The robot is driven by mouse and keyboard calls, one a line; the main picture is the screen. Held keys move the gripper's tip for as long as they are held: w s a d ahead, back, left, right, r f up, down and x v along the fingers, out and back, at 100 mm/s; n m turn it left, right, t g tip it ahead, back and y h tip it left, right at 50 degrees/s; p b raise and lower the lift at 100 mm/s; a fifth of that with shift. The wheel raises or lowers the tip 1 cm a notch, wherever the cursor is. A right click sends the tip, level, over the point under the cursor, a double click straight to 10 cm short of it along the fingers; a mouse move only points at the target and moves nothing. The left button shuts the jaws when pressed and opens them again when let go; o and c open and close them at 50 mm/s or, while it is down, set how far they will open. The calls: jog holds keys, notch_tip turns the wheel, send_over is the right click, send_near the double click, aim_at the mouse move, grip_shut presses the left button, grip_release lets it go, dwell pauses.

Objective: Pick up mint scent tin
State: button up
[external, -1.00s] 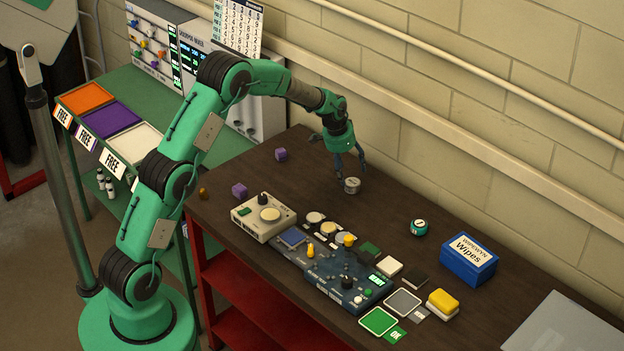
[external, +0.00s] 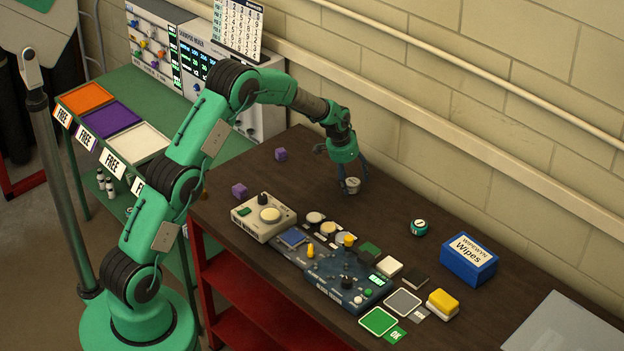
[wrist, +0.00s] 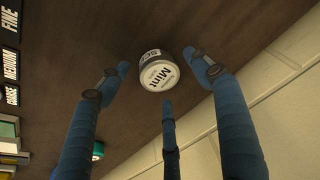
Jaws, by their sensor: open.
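The mint scent tin (external: 352,185) is a small round grey tin with a white lid, standing on the dark brown bench. In the wrist view the tin (wrist: 158,72) shows the word "Mint" on its lid. My gripper (external: 350,183) is open and lowered over the tin from above. In the wrist view its blue fingers (wrist: 158,83) spread around the tin, with gaps between fingers and tin. The fingertips partly hide the tin's side in the external view.
A teal tin (external: 418,228) and a blue wipes box (external: 469,260) stand to the right. Purple cubes (external: 281,154) lie to the left. A dark device board (external: 340,275) is in front. The block wall (external: 440,120) is close behind.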

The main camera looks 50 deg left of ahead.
jog(key=shift+w+f, duration=0.1)
jog(key=shift+f, duration=0.15)
dwell(0.4)
jog(key=c, duration=1.2)
